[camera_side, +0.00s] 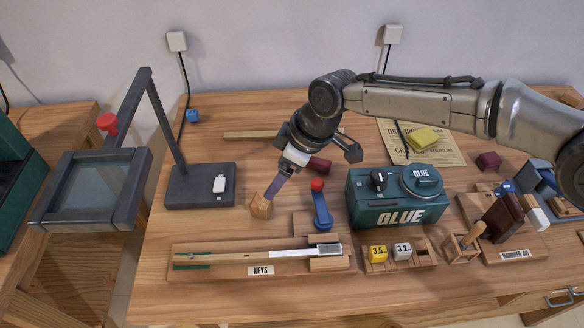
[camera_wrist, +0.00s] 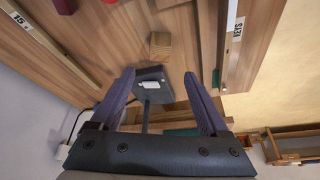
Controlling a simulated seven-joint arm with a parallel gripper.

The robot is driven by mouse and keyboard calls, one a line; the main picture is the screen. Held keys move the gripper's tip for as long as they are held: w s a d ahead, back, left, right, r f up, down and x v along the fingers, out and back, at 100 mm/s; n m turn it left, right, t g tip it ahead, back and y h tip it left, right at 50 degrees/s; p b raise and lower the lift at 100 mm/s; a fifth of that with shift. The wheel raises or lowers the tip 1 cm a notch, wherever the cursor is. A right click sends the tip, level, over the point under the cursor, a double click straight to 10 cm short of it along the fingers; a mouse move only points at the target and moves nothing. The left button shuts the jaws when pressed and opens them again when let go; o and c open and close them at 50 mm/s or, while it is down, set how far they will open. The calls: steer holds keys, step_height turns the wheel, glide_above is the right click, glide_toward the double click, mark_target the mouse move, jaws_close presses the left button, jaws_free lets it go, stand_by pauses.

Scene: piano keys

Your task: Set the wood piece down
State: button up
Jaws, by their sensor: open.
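The wood piece (camera_side: 261,207) is a small light-brown block. It sits on the bench between the lamp's dark base and the key holder. In the wrist view the wood piece (camera_wrist: 160,45) lies beyond my fingertips, roughly centred between them, with no finger seen touching it. My gripper (camera_side: 271,193) points down and left, with its tips by the top of the block in the side view. The wrist view shows its two purple fingers spread wide with nothing between them, so my gripper (camera_wrist: 158,76) is open. The side view hides the exact gap between tips and block.
The lamp base (camera_side: 200,186) stands left of the block. A red-knobbed blue lever (camera_side: 321,208) is close on the right, and the KEYS holder (camera_side: 260,259) lies in front. A green glue box (camera_side: 398,202) stands farther right. Bare bench shows at the front left.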

steer(key=shift+d+r, duration=0.1)
steer(key=s+d+r+m+t, duration=0.1)
steer(key=d+r+m, duration=0.1)
steer(key=d+r, duration=0.55)
steer(key=s+d+r+m+h, duration=0.15)
steer(key=d+r, duration=0.25)
steer(key=d, duration=0.7)
steer(key=s+d+r+m+t, duration=0.1)
steer(key=d+r+m, duration=0.1)
steer(key=d+r, duration=0.6)
steer(key=s+d+m+t+h, duration=0.1)
steer(key=s+d+m, duration=0.3)
steer(key=s+d, duration=1)
steer(key=s+d+f+m+h, duration=0.1)
steer(key=s+d+f+m, duration=0.3)
steer(key=s+d+f, duration=0.2)
steer(key=s+d, duration=0.2)
steer(key=s, duration=0.2)
steer(key=shift+s+d+t+h, duration=0.25)
steer(key=shift+d+t+h, duration=0.05)
steer(key=shift+t+h, duration=0.1)
